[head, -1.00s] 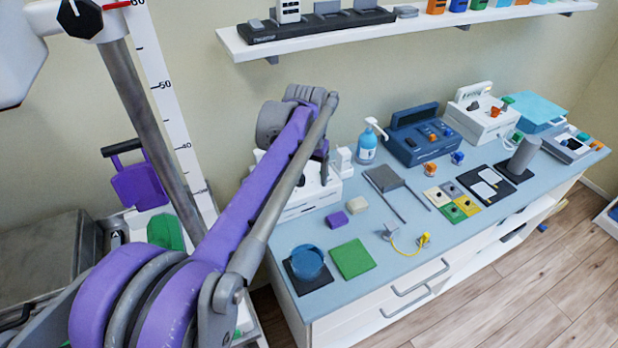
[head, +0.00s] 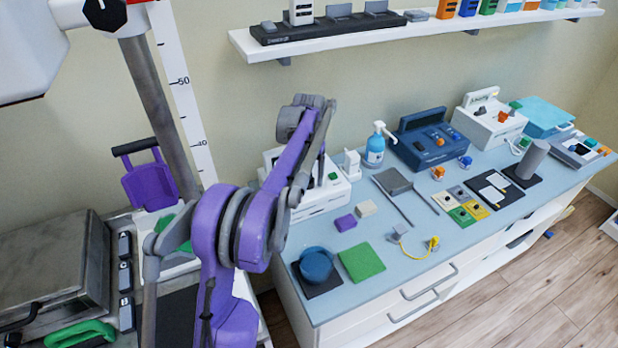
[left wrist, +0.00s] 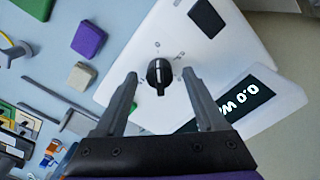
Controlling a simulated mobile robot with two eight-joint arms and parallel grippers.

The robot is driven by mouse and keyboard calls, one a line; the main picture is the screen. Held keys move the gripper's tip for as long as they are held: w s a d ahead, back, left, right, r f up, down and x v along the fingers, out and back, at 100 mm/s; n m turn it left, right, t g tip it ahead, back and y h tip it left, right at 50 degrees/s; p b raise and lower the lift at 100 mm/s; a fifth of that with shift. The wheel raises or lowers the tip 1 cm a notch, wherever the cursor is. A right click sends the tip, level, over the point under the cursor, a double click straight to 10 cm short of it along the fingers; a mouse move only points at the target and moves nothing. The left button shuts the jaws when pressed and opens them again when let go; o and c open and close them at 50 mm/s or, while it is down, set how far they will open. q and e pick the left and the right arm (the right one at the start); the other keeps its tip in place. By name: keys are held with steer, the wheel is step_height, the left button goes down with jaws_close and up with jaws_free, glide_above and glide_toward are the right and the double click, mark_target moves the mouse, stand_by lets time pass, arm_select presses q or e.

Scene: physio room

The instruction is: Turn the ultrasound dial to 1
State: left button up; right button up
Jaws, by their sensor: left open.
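The white ultrasound unit (head: 330,196) stands at the left end of the blue-topped counter, partly hidden behind my left arm in the head view. In the left wrist view, the unit (left wrist: 140,42) shows a round black dial (left wrist: 159,76) with a pale pointer line and small marks around it. Its dark display (left wrist: 240,108) reads 0.0 W. A second black part (left wrist: 206,18) sits farther along the unit. My left gripper (left wrist: 159,84) is open, with its fingertips on either side of the dial in the picture; I cannot tell if they touch it. My right gripper is not in view.
A purple block (head: 346,222), a cream block (head: 366,208), a green pad (head: 361,263) and a blue round container (head: 316,264) lie near the unit. A pump bottle (head: 375,148) and a blue device (head: 425,140) stand farther right. A shelf (head: 420,32) hangs above.

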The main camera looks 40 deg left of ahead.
arm_select(q)
steer(key=shift+f, duration=0.4)
jaws_close()
steer(key=shift+m, duration=0.3)
